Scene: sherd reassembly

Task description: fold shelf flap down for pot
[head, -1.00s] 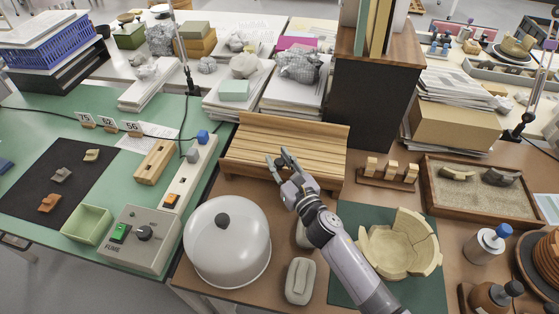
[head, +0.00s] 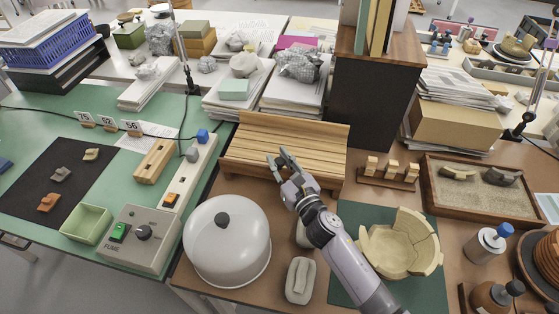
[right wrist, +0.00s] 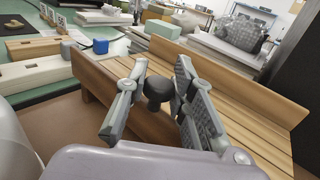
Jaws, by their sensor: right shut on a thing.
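A slatted wooden shelf (head: 322,160) stands at the middle of the brown table, with a raised board along its back. In the right wrist view, its near edge has an upright wooden board (right wrist: 92,78). A dark round knob (right wrist: 157,88) sits between the fingers of my right gripper (head: 278,160). The gripper is shut on this knob at the shelf's front; in the head view the fingers mostly hide it. A cream broken pot (head: 388,250) with upright wall pieces rests on a dark green mat (head: 345,213), right of my right arm. My left gripper is out of view.
A white dome with a black knob (head: 227,245) stands left of my right arm. A wooden rack with blocks (head: 388,178) and a sand tray (head: 480,205) lie to the right. A dark cabinet (head: 370,110) rises behind the shelf's right end.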

